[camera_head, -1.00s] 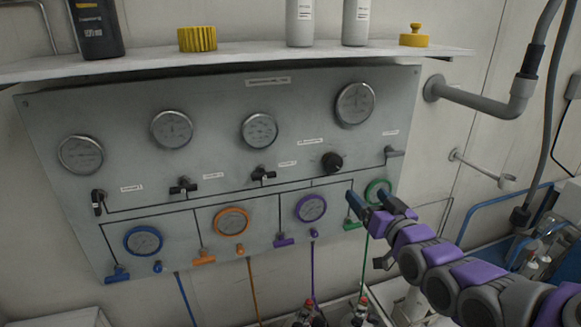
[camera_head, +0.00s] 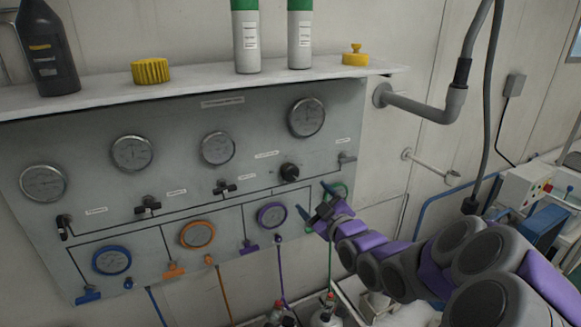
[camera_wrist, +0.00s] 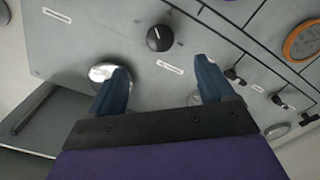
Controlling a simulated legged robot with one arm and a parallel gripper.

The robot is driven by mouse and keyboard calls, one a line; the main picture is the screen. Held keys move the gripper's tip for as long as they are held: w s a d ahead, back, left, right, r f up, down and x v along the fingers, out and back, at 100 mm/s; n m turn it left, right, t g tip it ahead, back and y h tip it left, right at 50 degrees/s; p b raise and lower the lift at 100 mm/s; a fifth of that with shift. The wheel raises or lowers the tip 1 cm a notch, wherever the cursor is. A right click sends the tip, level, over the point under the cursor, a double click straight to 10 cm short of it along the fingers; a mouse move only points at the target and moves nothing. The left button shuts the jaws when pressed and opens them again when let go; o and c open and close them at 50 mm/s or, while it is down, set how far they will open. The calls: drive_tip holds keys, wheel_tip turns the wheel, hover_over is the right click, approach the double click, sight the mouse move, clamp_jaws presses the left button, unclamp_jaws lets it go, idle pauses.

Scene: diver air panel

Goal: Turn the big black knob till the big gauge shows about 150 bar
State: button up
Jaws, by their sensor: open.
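The big black knob (camera_head: 290,172) sits on the right part of the grey panel. It also shows in the wrist view (camera_wrist: 160,38), with a white line on its face. The big gauge (camera_head: 306,118) is above it at the panel's upper right; its reading is too small to tell. In the wrist view the gauge (camera_wrist: 103,72) is partly hidden by a finger. My gripper (camera_head: 313,199) is open and empty, in front of the panel, below and right of the knob in the head view. In the wrist view the knob lies beyond the gap between the fingertips (camera_wrist: 162,66), apparently untouched.
Smaller gauges and black valve handles line the panel (camera_head: 180,185). Coloured gauges, such as the purple one (camera_head: 272,216), and handles sit below. A shelf (camera_head: 190,92) with bottles and yellow caps juts out above. A grey pipe (camera_head: 425,106) stands to the right.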

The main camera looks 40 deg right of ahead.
sight(292, 175)
drive_tip(key=p+x, duration=0.5)
drive_tip(key=x, duration=0.9)
drive_tip(key=shift+w, duration=0.25)
drive_tip(key=c, duration=1)
drive_tip(key=shift+m, duration=0.6)
drive_tip(key=o, duration=1)
drive_tip(key=shift+s, duration=0.1)
